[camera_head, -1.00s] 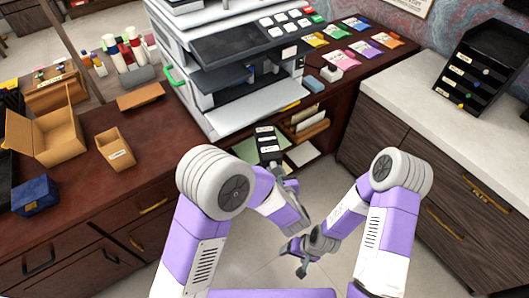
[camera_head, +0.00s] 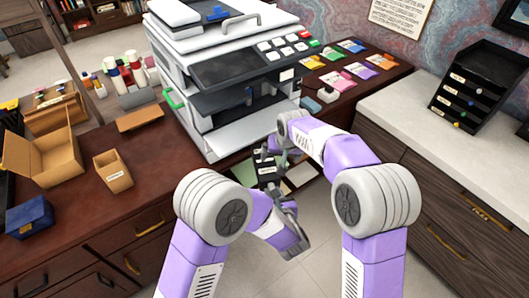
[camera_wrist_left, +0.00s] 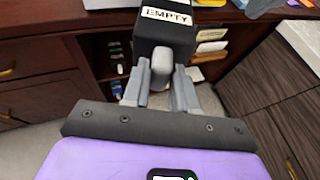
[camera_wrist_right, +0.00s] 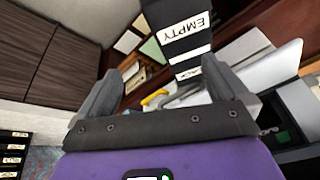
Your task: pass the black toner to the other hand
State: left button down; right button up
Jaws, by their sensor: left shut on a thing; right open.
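The black toner (camera_head: 266,174) is a dark box with white labels, held up in front of the printer. In the left wrist view the toner (camera_wrist_left: 165,36) carries an "EMPTY" label, and its grey knob sits between the fingers. My left gripper (camera_head: 283,203) is shut on it from below. My right gripper (camera_head: 270,150) is open at the toner's upper end. In the right wrist view the toner (camera_wrist_right: 180,40) lies ahead of the spread fingers (camera_wrist_right: 165,82), with its lower end near the right finger. I cannot tell whether they touch.
The printer (camera_head: 232,70) stands behind the grippers, its light tray (camera_head: 240,133) close to my right gripper. An open cardboard box (camera_head: 55,160), a small box (camera_head: 113,172) and a blue box (camera_head: 30,215) are on the desk at left. A black organiser (camera_head: 478,85) stands at right.

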aim_at(262, 164)
jog(key=a+r+n, duration=0.1)
jog(key=s+a+r, duration=0.1)
jog(key=a, duration=0.1)
jog(key=a+r+n, duration=0.1)
jog(key=shift+s+a+n, duration=0.15)
jog(key=shift+a+n, duration=0.15)
jog(key=shift+a, duration=0.05)
jog(key=shift+a+f+t, duration=0.1)
jog(key=shift+f+t, duration=0.1)
jog(key=shift+t, duration=0.1)
pick_arm(q)
jog(key=shift+d, duration=0.1)
pick_arm(e)
jog(key=x, duration=1.1)
jog(key=shift+f, duration=0.25)
jog(key=c, duration=1.1)
pick_arm(q)
jog(key=c, duration=1.2)
grip_release()
jog(key=shift+d, duration=0.1)
pick_arm(e)
jog(key=shift+c, duration=0.4)
pick_arm(q)
jog(key=o, duration=0.4)
pick_arm(e)
jog(key=shift+c, duration=0.7)
